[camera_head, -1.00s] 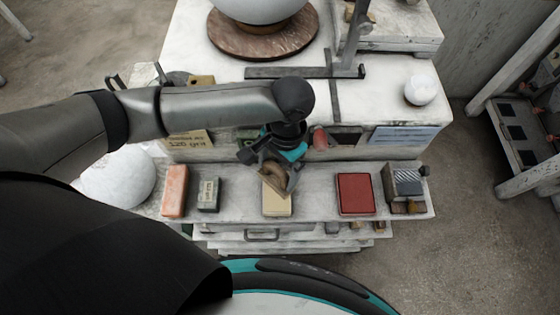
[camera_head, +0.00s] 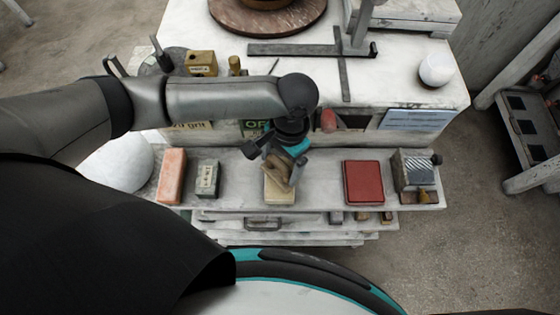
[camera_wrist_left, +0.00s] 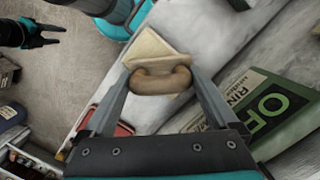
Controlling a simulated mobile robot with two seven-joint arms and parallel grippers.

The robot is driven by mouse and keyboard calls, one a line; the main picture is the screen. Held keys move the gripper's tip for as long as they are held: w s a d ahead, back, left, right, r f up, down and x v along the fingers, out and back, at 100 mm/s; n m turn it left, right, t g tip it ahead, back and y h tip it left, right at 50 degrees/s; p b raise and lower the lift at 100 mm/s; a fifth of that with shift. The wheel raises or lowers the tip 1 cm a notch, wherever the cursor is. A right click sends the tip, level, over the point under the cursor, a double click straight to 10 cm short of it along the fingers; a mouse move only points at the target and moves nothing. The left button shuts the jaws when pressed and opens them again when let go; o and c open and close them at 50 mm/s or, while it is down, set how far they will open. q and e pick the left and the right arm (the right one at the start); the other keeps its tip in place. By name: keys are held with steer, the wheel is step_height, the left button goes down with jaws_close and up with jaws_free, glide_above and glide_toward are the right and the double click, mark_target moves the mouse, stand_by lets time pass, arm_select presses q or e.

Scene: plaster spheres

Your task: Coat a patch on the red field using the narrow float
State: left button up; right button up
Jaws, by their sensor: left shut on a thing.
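The red field (camera_head: 363,182) is a flat red block on the front shelf, right of my left gripper; a red corner also shows in the left wrist view (camera_wrist_left: 122,129). My left gripper (camera_head: 279,168) is shut on the brown handle of a float (camera_wrist_left: 160,80). It holds the float tilted at a cream block (camera_head: 280,192) on the shelf, left of the red field. Whether float and block touch I cannot tell. The float's working face is hidden. My right gripper (camera_wrist_left: 42,36) shows in the left wrist view with its black fingers apart and empty.
A pink block (camera_head: 172,176) and a grey-green box (camera_head: 207,179) lie left on the shelf (camera_head: 325,188). A hatched block (camera_head: 413,172) lies at its right end. A white ball (camera_head: 436,69) and a metal square (camera_head: 300,49) are on the tabletop behind.

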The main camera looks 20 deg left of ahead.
mark_target(279, 163)
arm_select(q)
steer(key=shift+f, duration=0.5)
stand_by(0.8)
steer(key=shift+s+f+p, duration=0.15)
steer(key=shift+f+p, duration=0.05)
steer(key=shift+p, duration=0.1)
stand_by(2.1)
steer(key=shift+r, duration=0.1)
step_height(279, 163, up, 3)
steer(key=p, duration=0.3)
steer(key=shift+r+p, duration=0.55)
steer(key=shift+r, duration=1.5)
